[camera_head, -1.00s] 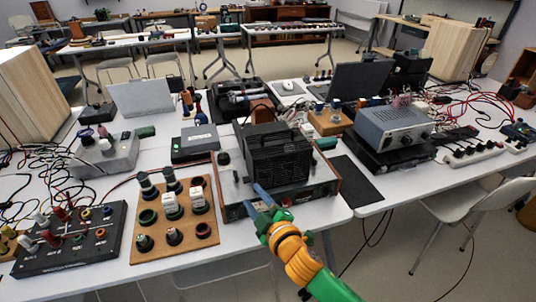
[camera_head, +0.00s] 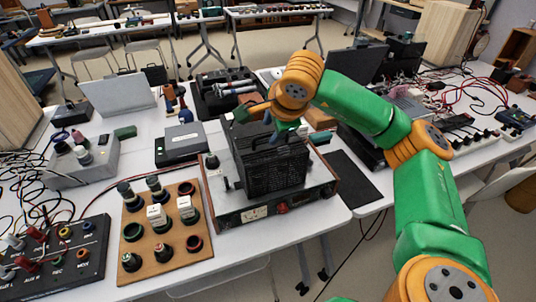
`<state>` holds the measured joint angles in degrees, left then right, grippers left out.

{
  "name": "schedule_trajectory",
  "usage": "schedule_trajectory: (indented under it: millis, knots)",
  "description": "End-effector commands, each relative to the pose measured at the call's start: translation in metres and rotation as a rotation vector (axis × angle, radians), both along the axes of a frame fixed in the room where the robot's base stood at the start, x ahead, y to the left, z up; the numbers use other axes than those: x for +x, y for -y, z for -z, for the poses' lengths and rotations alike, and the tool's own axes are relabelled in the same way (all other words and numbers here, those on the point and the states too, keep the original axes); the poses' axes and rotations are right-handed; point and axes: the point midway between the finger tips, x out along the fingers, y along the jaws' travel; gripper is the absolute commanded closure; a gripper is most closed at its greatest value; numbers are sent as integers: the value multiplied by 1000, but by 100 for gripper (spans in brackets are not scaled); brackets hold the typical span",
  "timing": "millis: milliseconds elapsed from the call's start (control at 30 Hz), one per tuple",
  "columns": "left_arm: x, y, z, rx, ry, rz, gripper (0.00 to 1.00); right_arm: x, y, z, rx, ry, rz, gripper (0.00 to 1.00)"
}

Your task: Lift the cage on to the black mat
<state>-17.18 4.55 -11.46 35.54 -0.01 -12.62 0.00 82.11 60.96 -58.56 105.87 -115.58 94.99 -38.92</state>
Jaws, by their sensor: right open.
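The cage (camera_head: 275,168), a black box with slatted sides and a handle on top, stands on a wide instrument with a metal front (camera_head: 262,211) on the white table. The black mat (camera_head: 353,178) lies flat and bare on the table, just right of that instrument. My right gripper (camera_head: 262,120) is open at the top of the cage, by its handle. The arm reaches in from the right, over the mat's far side. I cannot tell whether the fingers touch the handle. My left gripper is out of view.
A wooden board with several knobs and plugs (camera_head: 161,232) lies left of the instrument. A grey box (camera_head: 180,145) and a black tray of tools (camera_head: 222,92) are behind it. Laptops and loose cables crowd the table's back and right.

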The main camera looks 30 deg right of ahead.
Motion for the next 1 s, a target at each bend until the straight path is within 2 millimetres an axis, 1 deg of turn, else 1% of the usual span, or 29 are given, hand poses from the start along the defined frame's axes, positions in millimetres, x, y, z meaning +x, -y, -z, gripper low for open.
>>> schedule_trajectory:
  millis: [33,67,100,200,400,433,467,500,600,1000]
  knots:
    - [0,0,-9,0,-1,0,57,3,5,5,2,-7,4,53]
    - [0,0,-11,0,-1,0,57,6,7,10,0,-7,3,53]
    - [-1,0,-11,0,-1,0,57,11,8,17,2,-7,0,53]
    - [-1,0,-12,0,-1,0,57,18,9,29,3,-4,0,53]
    - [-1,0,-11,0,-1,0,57,19,9,32,5,-1,-2,53]
    - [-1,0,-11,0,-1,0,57,19,9,32,5,-1,-2,55]
    - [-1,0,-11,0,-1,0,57,19,9,32,5,-1,-2,64]
    - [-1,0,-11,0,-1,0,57,19,9,32,5,-1,-2,74]
    - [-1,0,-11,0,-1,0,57,19,8,32,6,-2,-3,100]
    - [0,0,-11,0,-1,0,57,19,8,32,6,-3,-3,100]
